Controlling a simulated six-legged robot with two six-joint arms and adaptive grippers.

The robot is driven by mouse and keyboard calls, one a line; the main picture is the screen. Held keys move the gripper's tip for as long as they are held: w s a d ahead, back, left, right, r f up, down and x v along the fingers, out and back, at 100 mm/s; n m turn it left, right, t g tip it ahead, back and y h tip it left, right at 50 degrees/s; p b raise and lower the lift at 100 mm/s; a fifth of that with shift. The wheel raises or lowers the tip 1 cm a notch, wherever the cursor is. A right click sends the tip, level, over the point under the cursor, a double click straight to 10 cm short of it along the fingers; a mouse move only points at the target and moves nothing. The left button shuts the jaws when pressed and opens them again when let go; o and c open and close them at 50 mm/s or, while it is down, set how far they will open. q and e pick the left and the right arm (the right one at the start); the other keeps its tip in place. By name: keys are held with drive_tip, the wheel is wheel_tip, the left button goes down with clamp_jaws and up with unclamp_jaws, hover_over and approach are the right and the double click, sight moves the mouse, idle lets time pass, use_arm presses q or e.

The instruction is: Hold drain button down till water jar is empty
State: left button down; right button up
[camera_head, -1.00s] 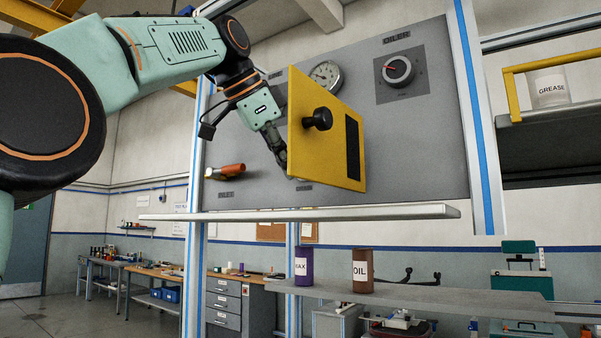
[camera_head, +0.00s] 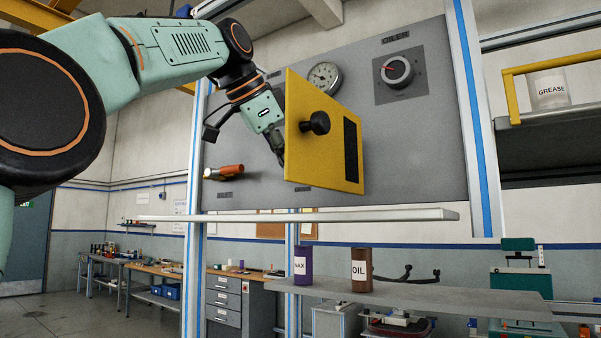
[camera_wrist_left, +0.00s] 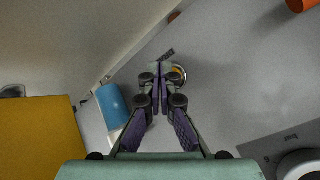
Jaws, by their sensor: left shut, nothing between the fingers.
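My left gripper (camera_head: 281,160) reaches the grey panel just left of the open yellow door. In the wrist view its fingers (camera_wrist_left: 160,70) are shut with nothing between them. The tips are over a small round button with a metal and yellow rim (camera_wrist_left: 181,76), partly covering it; I cannot tell whether they press it. A small dark label (camera_wrist_left: 167,55) is beside the button, too small to read. A blue cylinder (camera_wrist_left: 114,103), which looks like the water jar, lies left of the fingers in the wrist view. Its level is unclear. The door hides it in the head view.
The yellow door (camera_head: 297,147) with a black knob stands out from the panel close to my gripper. An orange handle (camera_head: 230,171), a gauge (camera_head: 324,77) and a dial (camera_head: 398,71) are on the panel. A ledge (camera_head: 375,215) runs below.

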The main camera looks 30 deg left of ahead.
use_arm(q)
drive_tip(key=shift+w+p, duration=0.4)
drive_tip(key=shift+p, duration=0.05)
idle(0.5)
drive_tip(key=shift+s, duration=0.15)
idle(4.2)
drive_tip(key=shift+s+b, duration=0.35)
drive_tip(key=shift+s, duration=0.05)
drive_tip(key=shift+s+a, duration=0.1)
drive_tip(key=shift+s, duration=0.2)
drive_tip(key=shift+s+f+b, duration=0.15)
drive_tip(key=shift+s+b, duration=0.35)
drive_tip(key=shift+b, duration=0.2)
drive_tip(key=s+b, duration=0.3)
drive_tip(key=shift+s+a, duration=0.15)
drive_tip(key=shift+s, duration=0.25)
